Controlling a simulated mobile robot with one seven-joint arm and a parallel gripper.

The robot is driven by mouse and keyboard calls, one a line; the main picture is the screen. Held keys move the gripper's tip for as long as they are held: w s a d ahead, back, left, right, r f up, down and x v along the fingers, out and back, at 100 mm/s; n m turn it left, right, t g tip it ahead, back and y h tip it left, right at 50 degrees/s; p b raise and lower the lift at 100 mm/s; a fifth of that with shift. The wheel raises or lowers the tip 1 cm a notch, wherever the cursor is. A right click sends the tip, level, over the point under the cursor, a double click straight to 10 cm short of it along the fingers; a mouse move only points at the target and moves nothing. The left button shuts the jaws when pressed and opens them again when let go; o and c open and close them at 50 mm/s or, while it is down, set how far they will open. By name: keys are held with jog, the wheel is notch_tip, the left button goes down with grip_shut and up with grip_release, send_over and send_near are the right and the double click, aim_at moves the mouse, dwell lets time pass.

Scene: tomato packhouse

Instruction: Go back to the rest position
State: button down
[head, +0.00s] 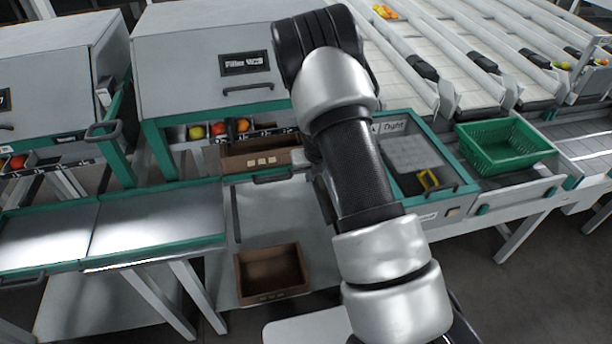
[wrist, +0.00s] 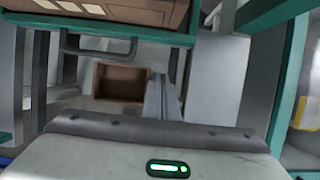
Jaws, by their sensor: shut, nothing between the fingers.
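My gripper (wrist: 162,95) shows in the wrist view with its grey fingers together and nothing between them. It is in front of the filler station, and in the wrist view a brown box (wrist: 120,83) lies beyond and to the left of the fingertips. In the head view my arm rises from the bottom right, bends at the top and hides most of my gripper. The brown box also shows in the head view, on a low shelf (head: 270,270). It looks empty.
A brown carton (head: 230,158) with pale labels stands at the filler (head: 205,65) outlet. A teal-edged bench (head: 150,240) is at the left. A green crate (head: 500,146) and a teal-framed glass-topped bin (head: 425,160) are at the right. Open floor shows at bottom right.

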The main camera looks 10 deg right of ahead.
jog(key=s+a+r+n+y+p, duration=0.15)
jog(key=s+r+n, duration=0.3)
jog(key=r, duration=0.65)
jog(key=s+a+r+n+p, duration=0.35)
jog(key=r+n, duration=0.25)
jog(key=r, duration=0.5)
jog(key=s+a+r+n+y+p, duration=0.15)
jog(key=s+r+n, duration=0.4)
jog(key=r, duration=0.65)
jog(key=s+d+r+n+h+p, duration=0.1)
jog(key=s+r+n+p, duration=0.1)
jog(key=s+r+n, duration=0.4)
jog(key=s+d+r+n+t+h+p, duration=0.1)
jog(key=s+r+n, duration=0.5)
jog(key=s+n, duration=0.8)
jog(key=shift+s+d+r+h+p, duration=0.25)
jog(key=shift+s+h+p, duration=0.1)
jog(key=shift+s+h, duration=0.15)
